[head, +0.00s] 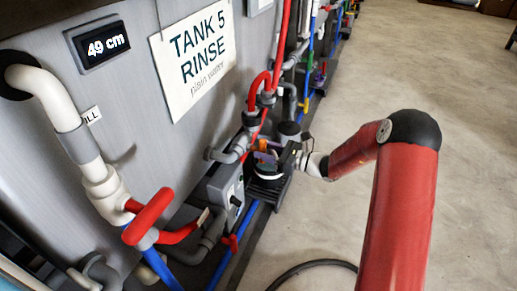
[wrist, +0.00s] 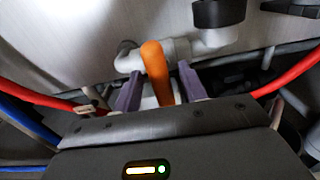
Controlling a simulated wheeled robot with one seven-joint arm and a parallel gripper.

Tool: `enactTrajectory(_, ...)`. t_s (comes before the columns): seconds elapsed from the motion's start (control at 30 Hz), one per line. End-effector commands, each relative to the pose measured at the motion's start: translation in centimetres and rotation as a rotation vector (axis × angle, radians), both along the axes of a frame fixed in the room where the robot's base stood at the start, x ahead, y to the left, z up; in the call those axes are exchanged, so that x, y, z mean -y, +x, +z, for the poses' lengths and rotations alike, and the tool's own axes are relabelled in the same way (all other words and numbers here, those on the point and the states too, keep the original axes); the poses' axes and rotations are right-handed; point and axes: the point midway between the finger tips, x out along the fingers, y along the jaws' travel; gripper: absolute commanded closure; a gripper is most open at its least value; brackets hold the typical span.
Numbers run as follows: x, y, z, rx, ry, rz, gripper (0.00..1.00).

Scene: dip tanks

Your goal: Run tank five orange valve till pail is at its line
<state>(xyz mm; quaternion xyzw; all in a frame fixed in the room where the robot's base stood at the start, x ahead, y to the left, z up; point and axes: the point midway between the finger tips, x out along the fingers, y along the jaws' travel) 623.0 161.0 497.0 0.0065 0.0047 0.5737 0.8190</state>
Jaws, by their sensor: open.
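The orange valve handle (wrist: 160,72) stands up on a grey pipe fitting in the wrist view. My gripper (wrist: 161,90) has its two purple fingers apart, one on each side of the handle. The left finger is close to the handle; I cannot tell whether either touches it. In the head view my gripper (head: 266,153) is low beside the tank five pipes, under the white sign (head: 193,62) reading "TANK 5 RINSE plain water". The pail is not clearly seen, and neither its line nor any water level can be made out.
The tank wall display (head: 102,45) reads 49 cm. A red valve handle (head: 148,216) on a white pipe juts out at lower left. A grey box (head: 222,192) and several pipes crowd my gripper. A dark hose (head: 310,266) lies on the floor, which is otherwise open at right.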

Motion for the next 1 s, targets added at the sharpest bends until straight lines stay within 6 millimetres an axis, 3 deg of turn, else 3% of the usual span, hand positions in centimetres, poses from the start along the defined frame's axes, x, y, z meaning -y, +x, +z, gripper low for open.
enactTrajectory(0.13,2.6,-0.9,0.0,0.0,-0.001,-0.003,0.58)
enactTrajectory(0.33,4.4,-1.6,0.0,0.0,0.0,-0.001,0.58)
enactTrajectory(0.83,4.5,-1.7,0.0,0.001,-0.001,0.001,0.58)
enactTrajectory(1.0,3.6,-3.3,1.8,0.059,-0.084,0.067,0.58)
